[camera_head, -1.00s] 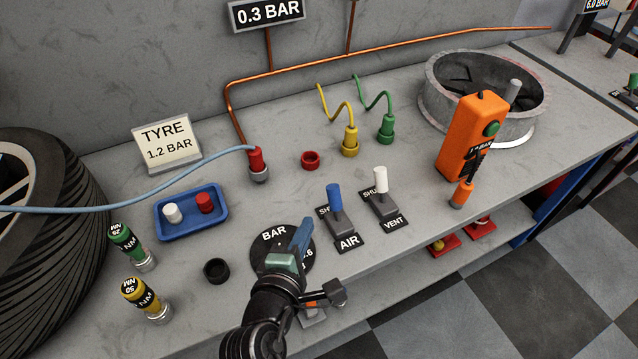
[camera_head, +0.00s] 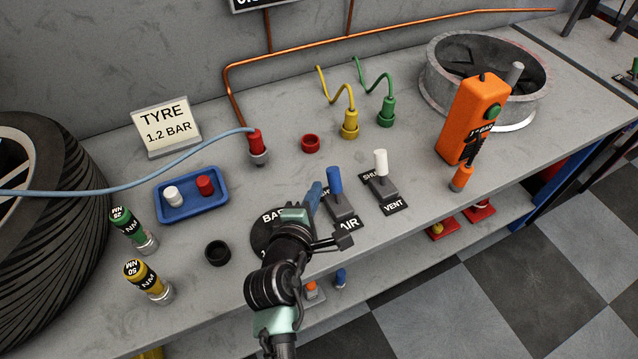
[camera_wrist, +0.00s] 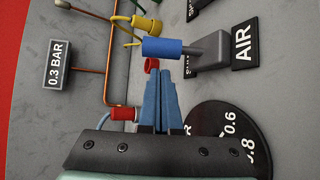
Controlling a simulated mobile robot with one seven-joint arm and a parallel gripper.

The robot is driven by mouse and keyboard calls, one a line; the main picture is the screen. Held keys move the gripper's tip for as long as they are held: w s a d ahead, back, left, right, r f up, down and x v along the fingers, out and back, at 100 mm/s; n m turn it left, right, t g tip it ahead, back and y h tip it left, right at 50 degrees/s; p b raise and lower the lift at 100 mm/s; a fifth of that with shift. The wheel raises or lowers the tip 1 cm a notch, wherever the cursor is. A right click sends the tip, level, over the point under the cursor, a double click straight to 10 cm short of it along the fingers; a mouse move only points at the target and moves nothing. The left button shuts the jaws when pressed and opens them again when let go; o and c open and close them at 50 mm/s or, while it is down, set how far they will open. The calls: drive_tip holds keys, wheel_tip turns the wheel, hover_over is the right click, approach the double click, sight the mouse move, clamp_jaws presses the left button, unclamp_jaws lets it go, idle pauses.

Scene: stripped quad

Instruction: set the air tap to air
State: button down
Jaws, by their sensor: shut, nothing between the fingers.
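The air tap is a blue-handled lever (camera_head: 335,181) on a grey block over a black plate marked AIR (camera_head: 349,223) and, at its far end, a partly hidden SHUT label. Its handle leans toward the back, on the SHUT side. In the wrist view the blue handle (camera_wrist: 172,47) lies across the top, just beyond the fingertips. My gripper (camera_head: 314,190) is shut and empty, its blue fingers just left of the handle in the head view. The wrist view shows the fingers (camera_wrist: 159,85) pressed together, apparently apart from the handle.
The white-handled VENT tap (camera_head: 381,163) stands just right of the air tap. My arm covers much of the round BAR dial (camera_head: 262,228). A red ring (camera_head: 311,143), yellow (camera_head: 350,124) and green (camera_head: 387,112) connectors stand behind. An orange pendant (camera_head: 470,120) stands at right.

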drive_tip(key=shift+x, duration=1.65)
drive_tip(key=shift+s+f+b, duration=0.1)
drive_tip(key=shift+f+b, duration=0.05)
drive_tip(key=shift+b, duration=0.4)
drive_tip(key=shift+d+t, duration=0.1)
drive_tip(key=shift+t, duration=0.2)
